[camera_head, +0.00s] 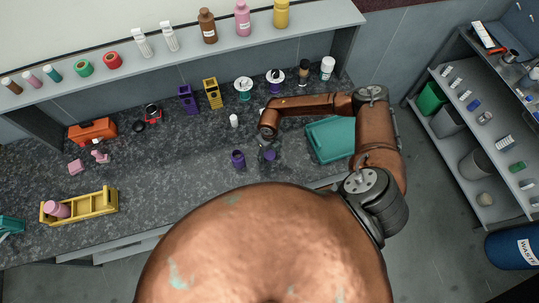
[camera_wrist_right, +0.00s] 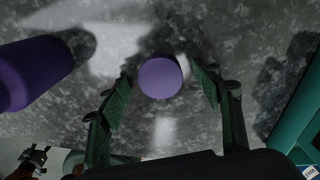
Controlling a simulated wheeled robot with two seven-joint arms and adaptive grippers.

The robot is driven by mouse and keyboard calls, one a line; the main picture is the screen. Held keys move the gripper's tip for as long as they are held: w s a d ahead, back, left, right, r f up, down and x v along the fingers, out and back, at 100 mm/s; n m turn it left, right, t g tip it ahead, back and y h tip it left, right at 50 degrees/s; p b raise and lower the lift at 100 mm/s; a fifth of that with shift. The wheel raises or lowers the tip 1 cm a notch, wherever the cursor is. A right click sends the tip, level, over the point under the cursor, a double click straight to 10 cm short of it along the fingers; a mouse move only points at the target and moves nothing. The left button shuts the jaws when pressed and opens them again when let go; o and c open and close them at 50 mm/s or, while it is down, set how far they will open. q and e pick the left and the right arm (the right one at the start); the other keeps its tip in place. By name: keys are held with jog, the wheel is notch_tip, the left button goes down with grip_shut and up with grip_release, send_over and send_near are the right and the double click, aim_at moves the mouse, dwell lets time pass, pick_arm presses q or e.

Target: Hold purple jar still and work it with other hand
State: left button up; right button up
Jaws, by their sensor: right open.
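A purple jar (camera_head: 238,158) stands on the dark speckled counter, and a smaller purple round piece (camera_head: 270,154) is just right of it. In the right wrist view the round piece shows as a plain purple disc (camera_wrist_right: 160,77), and a larger purple cylinder (camera_wrist_right: 30,72) is at the left edge. My right gripper (camera_head: 267,144) is over the round piece; its open green fingers (camera_wrist_right: 162,92) are either side of the disc, with gaps. A dark jointed part (camera_wrist_right: 35,160) at the lower left of the wrist view may be my left gripper; its jaws are unclear.
A teal tray (camera_head: 331,140) lies right of the purple pieces, close to my right arm. A small white bottle (camera_head: 234,121), a yellow holder (camera_head: 212,93) and a purple holder (camera_head: 187,99) stand behind. A yellow crate (camera_head: 80,206) is at left. The counter between is clear.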

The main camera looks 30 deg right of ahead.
jog(key=shift+c, duration=0.5)
jog(key=c, duration=0.7)
jog(key=shift+r, duration=0.1)
jog(key=shift+c, duration=0.2)
jog(key=shift+r, duration=0.45)
jog(key=s+a+r+b, duration=0.3)
jog(key=a+r, duration=0.9)
jog(key=a, duration=0.1)
jog(key=shift+a, duration=0.35)
jog(key=shift+b, duration=0.3)
